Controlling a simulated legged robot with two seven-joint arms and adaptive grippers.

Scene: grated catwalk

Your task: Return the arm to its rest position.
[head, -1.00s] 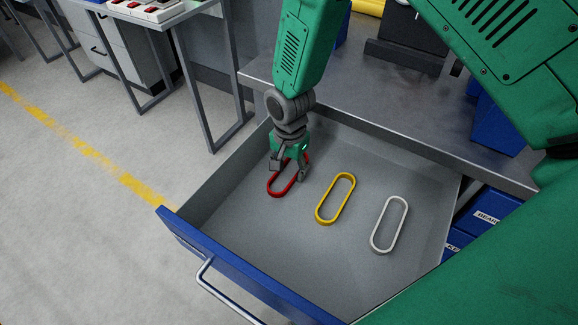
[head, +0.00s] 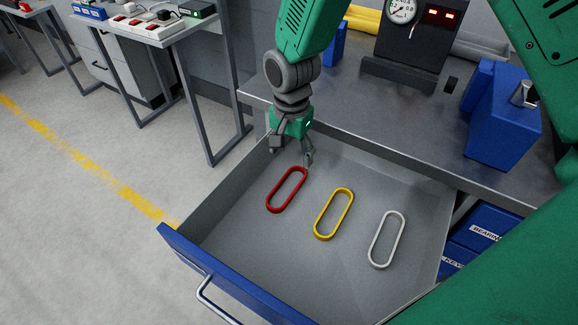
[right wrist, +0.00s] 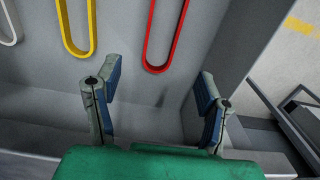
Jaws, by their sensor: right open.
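My right gripper (head: 291,158) is open and empty above the back left part of the open drawer (head: 215,187). A red oval ring (head: 271,207) lies on the drawer floor just in front of it, apart from its fingers. In the right wrist view, the gripper's two fingers (right wrist: 157,105) stand wide apart, and the red ring (right wrist: 149,35) lies beyond them. A yellow ring (head: 319,217) and a white ring (head: 373,247) lie to the right of the red one. My left gripper does not show.
A grey workbench (head: 350,110) stands behind the drawer, with a dark gauge box (head: 418,50) and a blue container (head: 500,118) on it. Blue labelled bins (head: 480,232) sit at the right. A side table (head: 150,32) stands at the upper left. The floor at left is clear.

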